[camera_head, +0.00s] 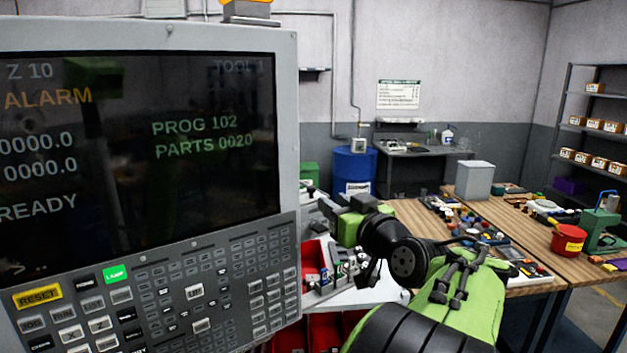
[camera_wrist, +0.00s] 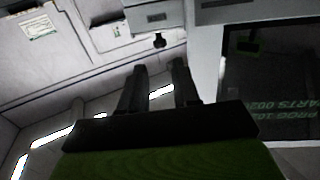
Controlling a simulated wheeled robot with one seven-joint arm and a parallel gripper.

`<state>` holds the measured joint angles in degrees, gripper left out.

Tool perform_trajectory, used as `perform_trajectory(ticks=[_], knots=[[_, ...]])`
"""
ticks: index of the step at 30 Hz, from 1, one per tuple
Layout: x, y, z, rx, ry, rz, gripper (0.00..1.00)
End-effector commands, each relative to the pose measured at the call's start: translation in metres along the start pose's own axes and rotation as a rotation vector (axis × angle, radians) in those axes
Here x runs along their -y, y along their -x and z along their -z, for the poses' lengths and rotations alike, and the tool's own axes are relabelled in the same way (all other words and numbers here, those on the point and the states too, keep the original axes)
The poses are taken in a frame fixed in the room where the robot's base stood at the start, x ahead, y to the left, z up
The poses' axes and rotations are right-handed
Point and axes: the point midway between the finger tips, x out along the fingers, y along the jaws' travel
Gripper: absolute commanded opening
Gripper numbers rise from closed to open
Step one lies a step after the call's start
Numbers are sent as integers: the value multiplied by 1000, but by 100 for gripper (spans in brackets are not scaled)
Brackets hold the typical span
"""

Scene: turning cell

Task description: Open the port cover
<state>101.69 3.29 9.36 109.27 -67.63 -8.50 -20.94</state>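I cannot pick out the port cover for certain in either view. In the wrist view, a small grey panel (camera_wrist: 152,17) on a light housing is at the top centre, with a small black knob-like part (camera_wrist: 159,41) just below it. My gripper (camera_wrist: 160,66) points toward these parts. Its two dark fingers are apart with nothing between them, and the fingertips stay clear of the panel. In the head view, my gripper (camera_head: 340,207) is just right of the control console, and its fingers are partly hard to make out.
The control console (camera_head: 288,150) fills the left of the head view, its screen showing an alarm. A red bin (camera_head: 312,262) and small parts lie below my gripper. A wooden bench (camera_head: 415,215) with tools stands at right, a blue drum (camera_head: 354,166) behind.

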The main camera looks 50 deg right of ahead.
Motion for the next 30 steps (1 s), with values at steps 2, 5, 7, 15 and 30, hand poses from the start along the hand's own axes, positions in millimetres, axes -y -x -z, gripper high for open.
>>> perform_trajectory(ticks=[2,5,7,15,30], knots=[[1,-21,4,0,-2,6,31],[2,-46,3,0,-3,6,31],[1,-61,3,0,-2,5,31],[1,-88,1,0,1,1,31],[0,-88,-1,1,0,0,0]])
